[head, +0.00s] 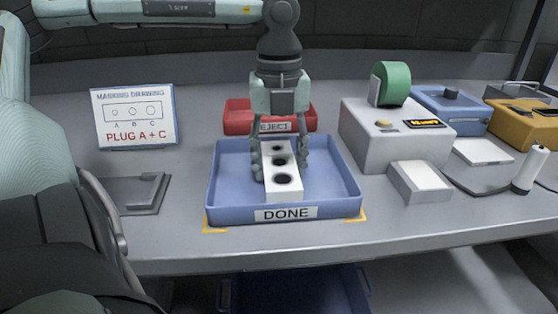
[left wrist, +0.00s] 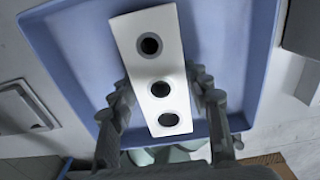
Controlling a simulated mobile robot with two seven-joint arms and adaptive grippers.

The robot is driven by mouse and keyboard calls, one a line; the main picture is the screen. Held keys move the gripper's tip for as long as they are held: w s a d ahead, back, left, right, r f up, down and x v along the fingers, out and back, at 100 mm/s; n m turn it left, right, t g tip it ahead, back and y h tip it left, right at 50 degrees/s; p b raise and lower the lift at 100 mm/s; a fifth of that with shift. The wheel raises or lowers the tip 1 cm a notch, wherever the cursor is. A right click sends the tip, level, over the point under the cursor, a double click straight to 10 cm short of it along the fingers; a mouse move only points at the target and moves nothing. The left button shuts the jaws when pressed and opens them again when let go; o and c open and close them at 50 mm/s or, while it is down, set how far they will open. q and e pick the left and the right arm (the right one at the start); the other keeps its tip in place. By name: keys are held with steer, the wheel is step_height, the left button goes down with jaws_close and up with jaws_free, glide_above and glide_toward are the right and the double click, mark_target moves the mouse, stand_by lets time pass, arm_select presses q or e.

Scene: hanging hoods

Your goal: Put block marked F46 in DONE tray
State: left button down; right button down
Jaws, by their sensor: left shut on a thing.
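A white block (head: 283,189) with three round dark holes along its top is in the blue tray labelled DONE (head: 230,215). No F46 marking can be read on it. My left gripper (head: 281,168) points down into the tray and is shut on the block, one finger on each long side. The left wrist view also shows the block (left wrist: 149,65) between the fingers (left wrist: 163,95), over the floor of the blue tray (left wrist: 240,60). I cannot tell whether the block touches the tray floor. My right gripper is not in view.
A red tray (head: 238,118) labelled with a partly covered word ending in EJECT stands behind. A sign (head: 134,118) reads MASKING DRAWING, PLUG A + C. A grey machine with a green roll (head: 392,83) stands right, near blue (head: 450,105) and yellow boxes (head: 520,125).

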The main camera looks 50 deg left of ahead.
arm_select(q)
steer(key=c, duration=0.7)
jaws_free()
steer(key=shift+c, duration=0.2)
steer(key=shift+r, duration=0.1)
step_height(320, 180, up, 12)
